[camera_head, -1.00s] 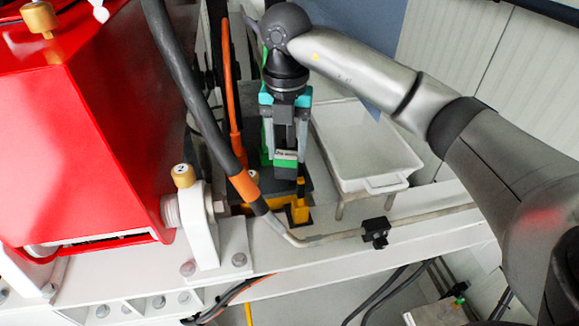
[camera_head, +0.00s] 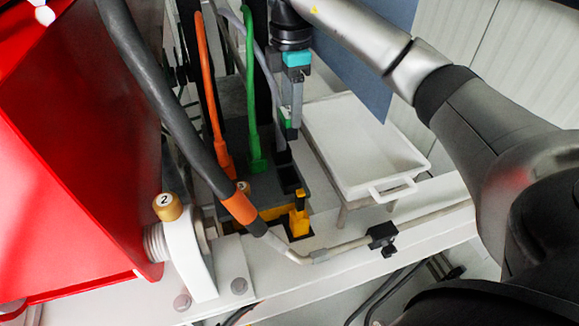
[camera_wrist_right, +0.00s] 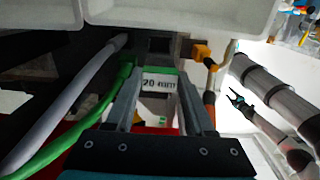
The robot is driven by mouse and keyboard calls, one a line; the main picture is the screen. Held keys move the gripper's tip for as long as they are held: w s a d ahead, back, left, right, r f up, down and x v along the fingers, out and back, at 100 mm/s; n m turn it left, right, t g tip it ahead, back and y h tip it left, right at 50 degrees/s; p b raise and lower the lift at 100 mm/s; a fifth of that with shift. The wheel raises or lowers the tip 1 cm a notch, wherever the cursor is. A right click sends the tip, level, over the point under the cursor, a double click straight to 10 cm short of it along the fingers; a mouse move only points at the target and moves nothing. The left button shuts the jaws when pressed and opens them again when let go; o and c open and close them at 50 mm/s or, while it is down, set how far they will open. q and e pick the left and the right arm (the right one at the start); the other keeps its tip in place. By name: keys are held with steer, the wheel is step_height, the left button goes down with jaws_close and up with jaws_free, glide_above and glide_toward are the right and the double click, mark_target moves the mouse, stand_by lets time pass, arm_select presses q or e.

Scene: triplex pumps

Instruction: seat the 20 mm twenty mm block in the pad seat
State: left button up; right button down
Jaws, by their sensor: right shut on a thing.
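My right gripper (camera_head: 291,118) hangs over the dark unit on the white beam. In the right wrist view its two grey fingers (camera_wrist_right: 160,108) are shut on a green-and-white block (camera_wrist_right: 160,84) labelled "20 mm".
A white tray (camera_head: 365,150) stands right of the gripper. A yellow block (camera_head: 299,222) with a dark post sits in front of the opening. Orange (camera_head: 212,110) and green (camera_head: 251,100) cables rise at left, with a thick black hose (camera_head: 165,95) and red housing (camera_head: 60,180).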

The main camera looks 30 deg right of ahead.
step_height(320, 180, down, 15)
steer(key=shift+r+p, duration=0.1)
steer(key=shift+p, duration=0.55)
steer(key=shift+f, duration=0.25)
steer(key=shift+f, duration=0.15)
steer(key=shift+c, duration=1.3)
jaws_free()
